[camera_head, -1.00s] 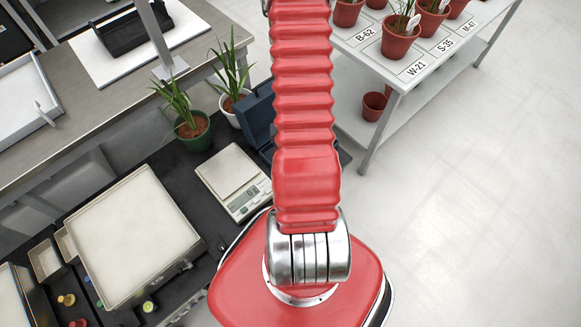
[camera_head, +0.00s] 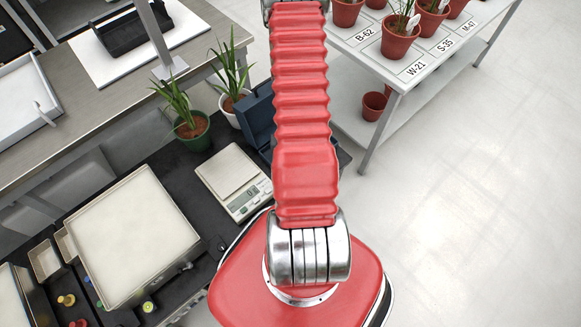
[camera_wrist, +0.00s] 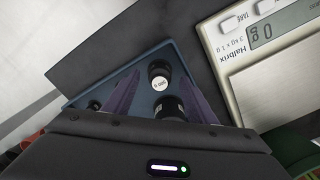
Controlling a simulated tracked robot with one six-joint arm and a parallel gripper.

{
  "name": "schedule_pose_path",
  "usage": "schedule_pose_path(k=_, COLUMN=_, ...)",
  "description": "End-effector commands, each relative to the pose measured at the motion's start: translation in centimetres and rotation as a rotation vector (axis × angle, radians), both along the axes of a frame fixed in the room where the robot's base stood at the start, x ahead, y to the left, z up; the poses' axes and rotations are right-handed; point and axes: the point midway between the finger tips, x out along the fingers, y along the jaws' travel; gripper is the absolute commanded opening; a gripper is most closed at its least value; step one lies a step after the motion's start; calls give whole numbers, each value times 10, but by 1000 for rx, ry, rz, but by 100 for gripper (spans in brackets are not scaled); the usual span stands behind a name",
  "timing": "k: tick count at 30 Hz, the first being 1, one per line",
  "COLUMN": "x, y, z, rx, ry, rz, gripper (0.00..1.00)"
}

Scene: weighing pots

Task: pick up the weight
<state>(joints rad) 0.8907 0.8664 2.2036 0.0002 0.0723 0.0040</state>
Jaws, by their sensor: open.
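In the wrist view a black weight (camera_wrist: 159,71) with a white-labelled top stands in a blue case. A second dark, round-topped piece (camera_wrist: 170,108) is close behind it, nearer my wrist. My gripper (camera_wrist: 160,80) is open above the case, with one finger on each side of these two pieces. I cannot tell how far above them the fingertips are. A smaller dark knob (camera_wrist: 95,104) shows at the left of the case. In the head view the blue case (camera_head: 257,113) is partly hidden behind my red arm.
A scale (camera_head: 233,182) is beside the case and close right of my gripper in the wrist view (camera_wrist: 290,85). Potted plants (camera_head: 193,130) stand behind the scale. A shelf table (camera_head: 385,75) with red pots is at the right. Open floor lies further right.

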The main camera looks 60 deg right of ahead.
Motion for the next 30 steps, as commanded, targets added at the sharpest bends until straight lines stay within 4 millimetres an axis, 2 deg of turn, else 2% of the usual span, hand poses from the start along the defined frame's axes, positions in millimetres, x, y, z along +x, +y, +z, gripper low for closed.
schedule_pose_path(k=6, x=0, y=0, z=-17, rx=1, ry=1, rz=0, gripper=51)
schedule_pose_path(k=23, x=0, y=0, z=-18, rx=-1, ry=-1, rz=1, gripper=51)
schedule_pose_path(k=30, x=0, y=0, z=-18, rx=-1, ry=-1, rz=1, gripper=36)
